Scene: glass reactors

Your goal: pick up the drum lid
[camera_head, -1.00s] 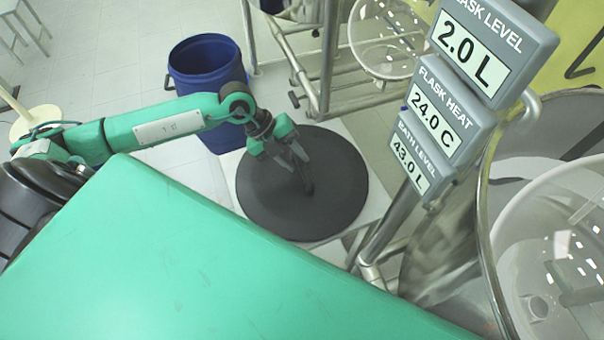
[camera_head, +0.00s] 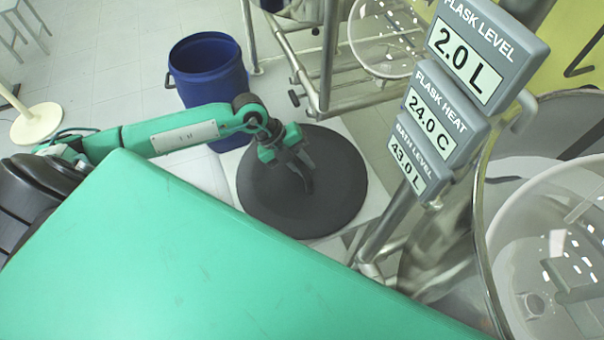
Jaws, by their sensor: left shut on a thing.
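The drum lid (camera_head: 335,195) is a large dark grey disc in the middle of the head view, over a white square surface. My left gripper (camera_head: 305,182) is above its middle, with its fingers shut on the lid's handle. The gripper hides part of the lid's centre. I cannot tell whether the lid is clear of the white surface. My right gripper is not in view.
An open blue drum (camera_head: 207,72) stands on the tiled floor behind my left arm. A metal frame (camera_head: 318,75) stands behind the lid. Grey display boxes (camera_head: 440,128) on a pole and a glass reactor (camera_head: 560,255) in a metal vessel are at the right.

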